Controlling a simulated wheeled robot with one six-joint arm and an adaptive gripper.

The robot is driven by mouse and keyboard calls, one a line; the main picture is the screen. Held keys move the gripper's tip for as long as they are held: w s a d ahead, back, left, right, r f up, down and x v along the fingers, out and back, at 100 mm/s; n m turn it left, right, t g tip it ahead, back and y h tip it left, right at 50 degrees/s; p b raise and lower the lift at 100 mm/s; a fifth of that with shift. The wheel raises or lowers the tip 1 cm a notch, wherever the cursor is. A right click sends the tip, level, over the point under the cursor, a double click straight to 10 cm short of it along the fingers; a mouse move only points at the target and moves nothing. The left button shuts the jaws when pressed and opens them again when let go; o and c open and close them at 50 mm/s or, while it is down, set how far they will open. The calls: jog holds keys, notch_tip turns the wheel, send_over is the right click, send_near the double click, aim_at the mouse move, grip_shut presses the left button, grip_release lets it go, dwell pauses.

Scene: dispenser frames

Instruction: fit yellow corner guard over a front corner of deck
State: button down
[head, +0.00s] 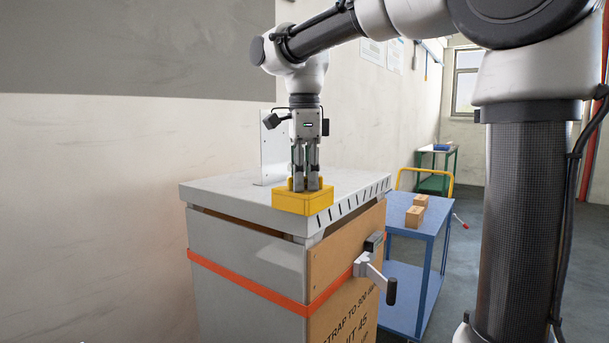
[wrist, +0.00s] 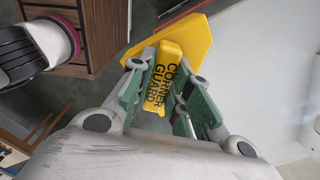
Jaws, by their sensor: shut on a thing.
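The yellow corner guard (head: 303,203) is at the near front corner of the grey deck (head: 238,190), its faces overlapping the deck's edges in the head view. I cannot tell whether it rests fully on the deck or sits slightly above it. My gripper (head: 306,187) points straight down and is shut on the guard's upright middle part. In the wrist view the guard (wrist: 196,38) shows the words "CORNER GUARD" on a raised block between my green-sided fingers. The deck corner beneath the guard is hidden.
The deck tops a grey and tan crate (head: 245,255) with an orange strap (head: 248,287) and a crank handle (head: 378,277) on its right side. An upright plate (head: 273,150) stands behind my gripper. A blue cart (head: 408,275) with small boxes (head: 415,215) stands to the right.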

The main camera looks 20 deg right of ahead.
aim_at(304, 194)
jog(key=shift+f, duration=1.85)
jog(key=c, duration=1.3)
grip_release()
jog(key=shift+o, duration=0.2)
notch_tip(304, 194, up, 12)
jog(key=shift+f, duration=0.1)
